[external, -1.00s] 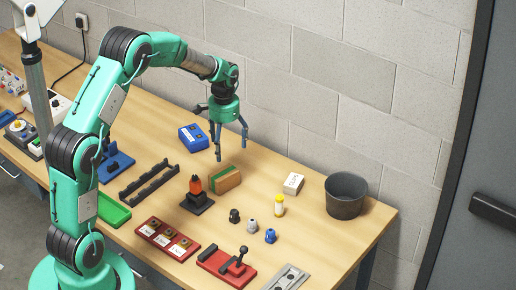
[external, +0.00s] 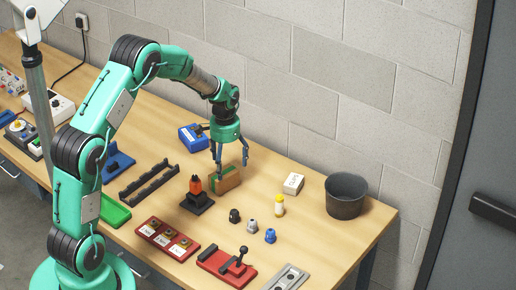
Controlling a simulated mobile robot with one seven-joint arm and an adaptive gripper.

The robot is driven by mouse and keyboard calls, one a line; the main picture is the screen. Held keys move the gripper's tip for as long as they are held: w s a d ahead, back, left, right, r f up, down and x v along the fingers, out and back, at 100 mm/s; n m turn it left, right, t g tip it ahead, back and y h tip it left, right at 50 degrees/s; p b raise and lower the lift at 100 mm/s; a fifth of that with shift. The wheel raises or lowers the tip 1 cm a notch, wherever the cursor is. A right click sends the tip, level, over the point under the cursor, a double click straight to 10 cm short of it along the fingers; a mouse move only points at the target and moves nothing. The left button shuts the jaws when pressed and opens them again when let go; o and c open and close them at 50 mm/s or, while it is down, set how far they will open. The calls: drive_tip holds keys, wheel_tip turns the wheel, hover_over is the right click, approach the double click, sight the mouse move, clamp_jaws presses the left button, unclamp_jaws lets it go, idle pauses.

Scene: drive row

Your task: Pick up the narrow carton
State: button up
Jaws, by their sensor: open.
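A narrow brown carton (external: 229,181) with a green stripe along its top stands on the wooden workbench (external: 310,225), near the middle. My gripper (external: 231,169) is open and points down at the carton. Its fingers reach down around the carton's upper part, one in front of it on the left and one toward its right end. Whether the fingers touch the carton cannot be told from this view.
A blue box (external: 193,137) lies behind the carton on the left. An orange and black part (external: 196,192) stands close at front left. A small white box (external: 293,184), a yellow-capped bottle (external: 279,205) and a dark bucket (external: 346,196) are to the right. The wall (external: 305,100) is behind.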

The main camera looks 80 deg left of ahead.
sight(226, 174)
drive_tip(key=shift+f, duration=0.25)
drive_tip(key=shift+s+f+b, duration=0.1)
drive_tip(key=shift+f+b, duration=0.35)
drive_tip(key=shift+f, duration=2.2)
drive_tip(key=c, duration=1.4)
drive_tip(key=shift+c, duration=0.2)
drive_tip(key=shift+r, duration=0.1)
drive_tip(key=shift+r+p, duration=0.65)
drive_tip(key=shift+r, duration=4.3)
